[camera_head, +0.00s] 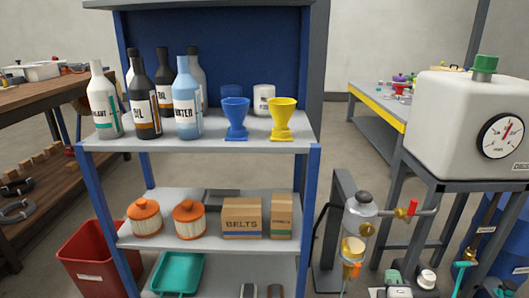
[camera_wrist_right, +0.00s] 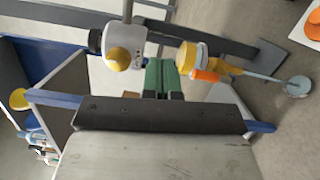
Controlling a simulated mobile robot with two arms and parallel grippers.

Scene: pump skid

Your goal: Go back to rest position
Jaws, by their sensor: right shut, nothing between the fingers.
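My right gripper (camera_wrist_right: 163,76) shows in the right wrist view, with its two green fingers closed together and nothing between them. It is in free air near the shelf rack, which shows at the left of that view with its blue post (camera_wrist_right: 55,98). A valve assembly with a yellow body and an orange part (camera_wrist_right: 205,76) lies beyond the fingers to the right. I cannot make out the right gripper clearly in the head view. My left gripper is in neither view.
The shelf rack (camera_head: 200,148) holds bottles, funnels, orange filters and boxes. A red bin (camera_head: 88,262) stands at its left. A glass oiler (camera_head: 357,225) and a white tank with a gauge (camera_head: 460,110) are at the right. A wooden bench (camera_head: 40,92) is at the far left.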

